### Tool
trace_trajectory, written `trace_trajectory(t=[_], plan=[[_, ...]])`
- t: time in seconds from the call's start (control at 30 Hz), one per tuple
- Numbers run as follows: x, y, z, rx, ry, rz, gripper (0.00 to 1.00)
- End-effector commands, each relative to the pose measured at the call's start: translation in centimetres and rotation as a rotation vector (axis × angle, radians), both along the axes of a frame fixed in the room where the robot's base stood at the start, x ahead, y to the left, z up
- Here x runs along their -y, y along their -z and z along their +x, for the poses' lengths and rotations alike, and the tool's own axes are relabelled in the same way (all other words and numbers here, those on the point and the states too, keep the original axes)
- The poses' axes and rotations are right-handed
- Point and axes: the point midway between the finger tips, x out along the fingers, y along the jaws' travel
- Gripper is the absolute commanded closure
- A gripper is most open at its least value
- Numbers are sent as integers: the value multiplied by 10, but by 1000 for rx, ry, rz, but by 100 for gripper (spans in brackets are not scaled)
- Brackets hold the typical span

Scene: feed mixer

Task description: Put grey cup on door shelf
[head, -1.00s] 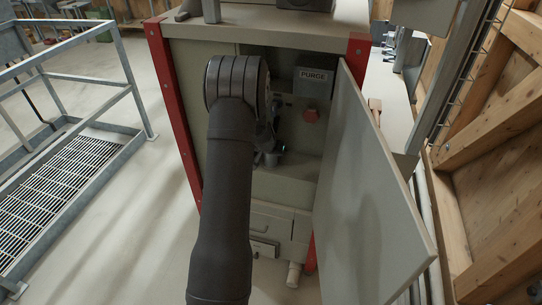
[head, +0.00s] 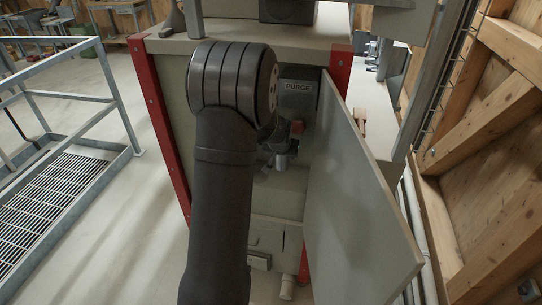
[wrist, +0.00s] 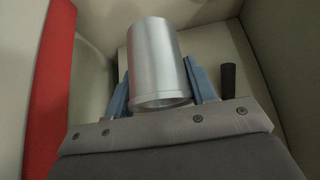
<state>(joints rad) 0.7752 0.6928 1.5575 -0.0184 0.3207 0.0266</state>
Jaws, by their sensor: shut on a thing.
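The grey cup (wrist: 155,58) is a smooth metal cylinder with a rimmed end toward the wrist camera. My gripper (wrist: 162,86) is shut on it, with one blue finger on each side. In the head view, my gripper (head: 284,146) is partly hidden behind my own arm, inside the open cabinet. A small grey shape below it may be the cup. The open door (head: 350,205) stands on the right. I cannot make out a separate shelf on its visible face.
A pale ledge (head: 275,195) lies below the gripper. A red post (head: 163,120) edges the cabinet's left. In the wrist view, a dark cylinder (wrist: 228,80) stands right of the cup.

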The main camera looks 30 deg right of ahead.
Motion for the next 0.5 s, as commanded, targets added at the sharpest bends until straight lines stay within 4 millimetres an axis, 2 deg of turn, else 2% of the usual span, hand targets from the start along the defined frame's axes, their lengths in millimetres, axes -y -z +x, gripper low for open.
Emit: trace_trajectory(t=[0.17, 0.27, 0.5], plan=[[-2, -5, -19, 5, -4, 6, 75], [-16, 0, -34, 13, -14, 15, 75], [-60, 17, -88, 24, -12, 18, 75]])
